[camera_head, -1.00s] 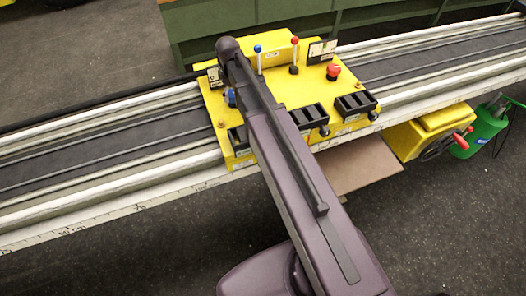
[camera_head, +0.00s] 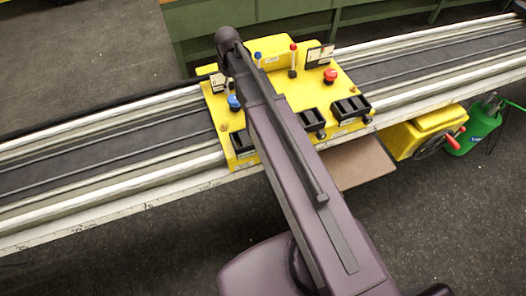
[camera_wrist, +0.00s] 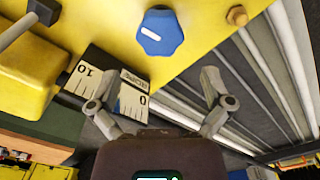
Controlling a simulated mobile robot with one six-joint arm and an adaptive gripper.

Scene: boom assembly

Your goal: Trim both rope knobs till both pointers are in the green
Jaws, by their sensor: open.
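A blue knob (camera_head: 234,102) with a white mark sits on the left of the yellow console (camera_head: 285,92); in the wrist view the knob (camera_wrist: 160,32) is beyond my fingertips. A red knob (camera_head: 330,75) is on the console's right. A white scale card (camera_head: 217,83) stands near the blue knob, and another card (camera_head: 320,55) stands near the red one. No pointer or green band can be made out. My gripper (camera_wrist: 158,80) is open and empty, apart from the knob.
A blue-tipped lever (camera_head: 258,58) and a red-tipped lever (camera_head: 293,48) rise from the console. Black boxes (camera_head: 350,107) line its front edge. Long rails (camera_head: 110,155) run to both sides.

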